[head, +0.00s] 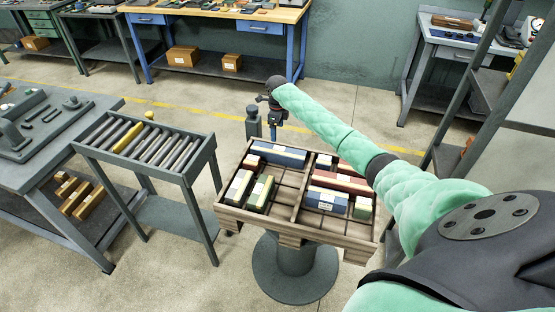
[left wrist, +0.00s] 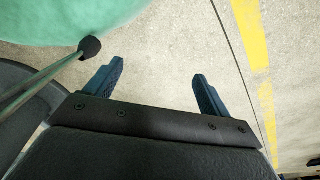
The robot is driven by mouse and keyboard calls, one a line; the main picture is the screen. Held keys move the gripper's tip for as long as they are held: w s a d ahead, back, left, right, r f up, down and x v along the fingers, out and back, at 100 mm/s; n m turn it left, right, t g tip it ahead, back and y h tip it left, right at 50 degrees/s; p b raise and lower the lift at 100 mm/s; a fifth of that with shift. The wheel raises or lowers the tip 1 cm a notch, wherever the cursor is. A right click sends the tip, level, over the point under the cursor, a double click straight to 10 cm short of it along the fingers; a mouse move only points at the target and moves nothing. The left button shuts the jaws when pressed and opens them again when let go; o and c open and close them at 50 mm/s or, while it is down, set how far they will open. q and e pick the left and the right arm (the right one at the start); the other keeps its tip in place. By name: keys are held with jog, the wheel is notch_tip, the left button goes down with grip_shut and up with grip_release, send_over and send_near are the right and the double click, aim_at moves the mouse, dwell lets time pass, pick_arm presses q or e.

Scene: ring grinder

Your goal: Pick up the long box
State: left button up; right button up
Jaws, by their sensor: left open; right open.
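A wooden tray (head: 229,219) on a round pedestal holds several boxes in compartments. A long blue-and-white box (head: 279,156) lies along its back left edge. A long red-and-white box (head: 342,182) and a blue-and-white box (head: 326,201) lie in the right half. I cannot tell which one the task means. My right gripper (head: 273,130) is small in the head view, beyond the tray's back edge, open and apart from the boxes. My left gripper (left wrist: 154,85) is open and empty over bare floor in the left wrist view; it does not show in the head view.
Shorter boxes (head: 260,192) lie in the tray's left half. A roller stand (head: 196,160) with one yellow roller is left of the tray, beside a grey workbench (head: 55,170). A dark post (head: 253,122) stands behind the tray. A metal rack (head: 480,85) is at right.

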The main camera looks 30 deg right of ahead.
aim_at(278, 150)
jog(key=shift+s+f+b, duration=0.2)
jog(key=shift+f+b, duration=0.75)
jog(key=shift+f, duration=0.3)
pick_arm(q)
jog(key=w+d+r, duration=0.1)
jog(key=w+r, duration=0.3)
pick_arm(e)
jog(key=shift+f, duration=0.2)
jog(key=shift+f+p, duration=0.45)
jog(key=shift+f, duration=0.5)
jog(key=shift+w+d+f+p, duration=0.15)
jog(key=shift+f+p, duration=0.45)
jog(key=shift+f, duration=0.45)
jog(key=shift+s+d+f+p, duration=0.1)
jog(key=shift+f+p, duration=0.45)
jog(key=shift+f, duration=0.45)
pick_arm(q)
jog(key=s+a+f, duration=0.2)
jog(key=s+f, duration=0.1)
jog(key=f, duration=0.3)
jog(key=shift+a+t, duration=0.25)
jog(key=shift+t, duration=0.15)
pick_arm(e)
jog(key=shift+f, duration=0.8)
grip_shut()
pick_arm(q)
jog(key=shift+s, duration=0.1)
pick_arm(e)
jog(key=shift+w+r, duration=0.1)
jog(key=shift+r, duration=0.05)
